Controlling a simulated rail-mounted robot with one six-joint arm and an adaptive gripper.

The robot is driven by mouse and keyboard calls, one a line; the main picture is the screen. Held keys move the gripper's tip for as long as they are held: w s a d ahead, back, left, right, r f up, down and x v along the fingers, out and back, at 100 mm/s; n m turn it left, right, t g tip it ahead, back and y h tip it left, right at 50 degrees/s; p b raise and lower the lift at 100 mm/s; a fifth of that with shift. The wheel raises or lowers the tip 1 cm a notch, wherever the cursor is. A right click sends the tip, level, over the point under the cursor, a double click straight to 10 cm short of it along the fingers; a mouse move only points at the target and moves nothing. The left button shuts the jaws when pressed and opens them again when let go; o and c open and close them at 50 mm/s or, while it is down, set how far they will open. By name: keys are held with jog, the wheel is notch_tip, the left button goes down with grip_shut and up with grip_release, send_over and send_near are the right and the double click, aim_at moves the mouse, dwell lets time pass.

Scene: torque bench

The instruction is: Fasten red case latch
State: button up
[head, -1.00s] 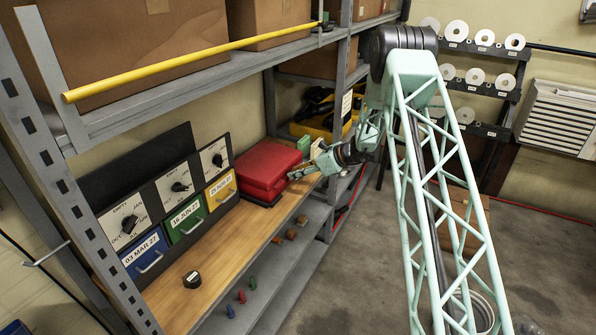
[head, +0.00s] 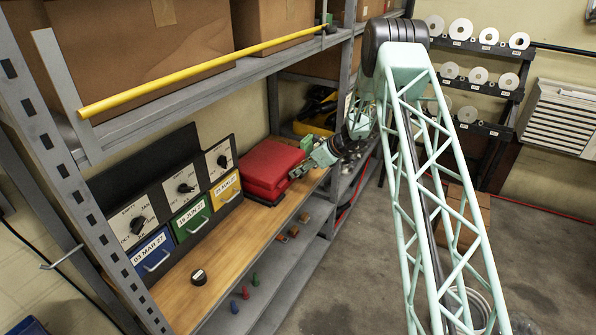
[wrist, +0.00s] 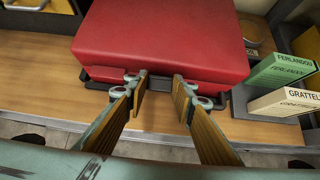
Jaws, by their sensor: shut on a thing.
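The red case (head: 268,163) stands shelf-side on the wooden worktop at the right end of the drawer row. It also fills the top of the wrist view (wrist: 165,40), with its lid down as far as I can see. My gripper (head: 299,172) is at the front of the case. In the wrist view, its two fingers (wrist: 161,88) stand at the middle of the case's lower front edge, with a narrow gap between them. They are shut on the case at its front. The latch itself cannot be made out.
Green and cream boxes (wrist: 282,70) stand right of the case. Blue, green and yellow drawers (head: 190,218) line the worktop on the left. A yellow bar (head: 200,75) runs along the upper shelf.

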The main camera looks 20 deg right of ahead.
jog(key=o, duration=0.9)
jog(key=shift+d+r, duration=0.1)
jog(key=shift+v, duration=5.85)
jog(key=shift+s, duration=0.1)
